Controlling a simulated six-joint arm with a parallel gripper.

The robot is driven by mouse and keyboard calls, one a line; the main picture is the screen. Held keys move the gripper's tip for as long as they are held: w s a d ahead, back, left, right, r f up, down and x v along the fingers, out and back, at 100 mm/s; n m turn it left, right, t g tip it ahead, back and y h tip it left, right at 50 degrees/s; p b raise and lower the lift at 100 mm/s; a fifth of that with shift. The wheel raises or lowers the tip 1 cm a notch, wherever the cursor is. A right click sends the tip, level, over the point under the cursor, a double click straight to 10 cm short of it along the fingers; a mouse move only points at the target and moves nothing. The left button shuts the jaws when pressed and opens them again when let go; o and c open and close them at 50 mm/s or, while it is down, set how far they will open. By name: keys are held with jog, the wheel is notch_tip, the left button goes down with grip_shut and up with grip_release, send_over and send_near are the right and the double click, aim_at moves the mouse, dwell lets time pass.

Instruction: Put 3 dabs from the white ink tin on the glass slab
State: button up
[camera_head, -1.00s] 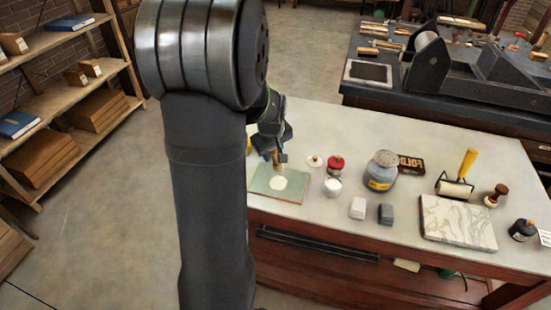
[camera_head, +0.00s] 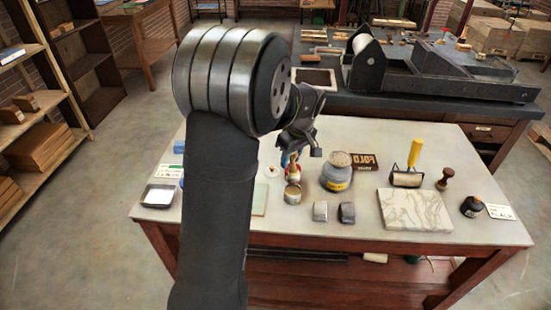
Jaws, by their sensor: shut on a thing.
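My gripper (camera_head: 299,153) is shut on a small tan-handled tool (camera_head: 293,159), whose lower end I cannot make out. It is above or just behind an open round metal tin (camera_head: 292,194), taken to be the white ink tin; its contents are hard to see from here. Whether the tool touches the tin I cannot tell. A red tin (camera_head: 294,178) stands just behind it, partly hidden by the gripper and tool. A pale lid (camera_head: 272,170) lies to their left. The greenish glass slab (camera_head: 259,200) is mostly hidden behind my arm, so its surface cannot be read.
A shallow tray (camera_head: 158,196) sits at left.

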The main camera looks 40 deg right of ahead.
jog(key=shift+f, duration=2.9)
jog(key=shift+f, duration=0.75)
jog(key=shift+r, duration=0.1)
jog(key=shift+r, duration=3.5)
